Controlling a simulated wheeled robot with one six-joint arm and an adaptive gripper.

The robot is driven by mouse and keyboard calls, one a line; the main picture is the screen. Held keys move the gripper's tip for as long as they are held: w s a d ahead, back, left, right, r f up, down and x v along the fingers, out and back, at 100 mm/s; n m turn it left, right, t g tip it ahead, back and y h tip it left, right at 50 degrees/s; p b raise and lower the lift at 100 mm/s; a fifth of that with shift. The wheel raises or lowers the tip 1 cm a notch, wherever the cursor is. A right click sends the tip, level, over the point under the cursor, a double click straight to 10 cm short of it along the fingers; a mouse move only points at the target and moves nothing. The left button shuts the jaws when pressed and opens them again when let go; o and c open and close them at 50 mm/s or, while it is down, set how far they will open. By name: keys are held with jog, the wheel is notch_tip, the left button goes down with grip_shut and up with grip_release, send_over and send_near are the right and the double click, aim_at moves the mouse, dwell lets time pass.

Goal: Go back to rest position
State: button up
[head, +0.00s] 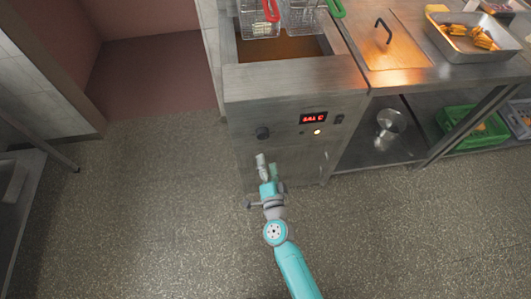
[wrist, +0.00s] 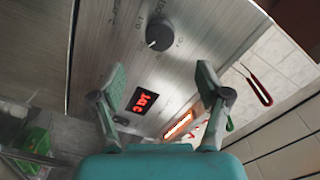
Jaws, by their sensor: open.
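My gripper (head: 267,168) is in front of the steel fryer (head: 295,85), low before its front panel in the head view. In the wrist view my gripper (wrist: 161,82) has its two fingers spread wide, with nothing between them. The fryer panel lies beyond the fingers, with a dark knob (wrist: 159,36) and a red-lit display (wrist: 145,100). In the head view the knob (head: 262,133) is just above my fingertips, and the display (head: 313,118) is up to the right. I cannot tell whether a finger touches the panel.
Two wire baskets, one red-handled (head: 270,10) and one green-handled (head: 336,8), hang at the fryer's oil well. A counter (head: 415,75) to the right bears a tray (head: 470,55) of food. The floor (head: 150,200) is clear.

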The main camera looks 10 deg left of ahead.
jog(key=shift+s+d, duration=0.15)
jog(key=shift+s, duration=0.35)
jog(key=s+d+r+n+h, duration=0.2)
jog(key=s+d+n, duration=0.2)
jog(key=s+d, duration=1.45)
jog(key=s+d+r+n+g+h, duration=0.1)
jog(key=s+d+r+n, duration=0.1)
jog(key=s+r, duration=0.4)
jog(key=s+d+r+n+g+h, duration=0.1)
jog(key=s+r, duration=0.6)
jog(key=s, duration=0.7)
jog(key=shift+d+n+g+h, duration=0.3)
jog(key=shift+d+n+h, duration=0.2)
jog(key=shift+d+n, duration=0.45)
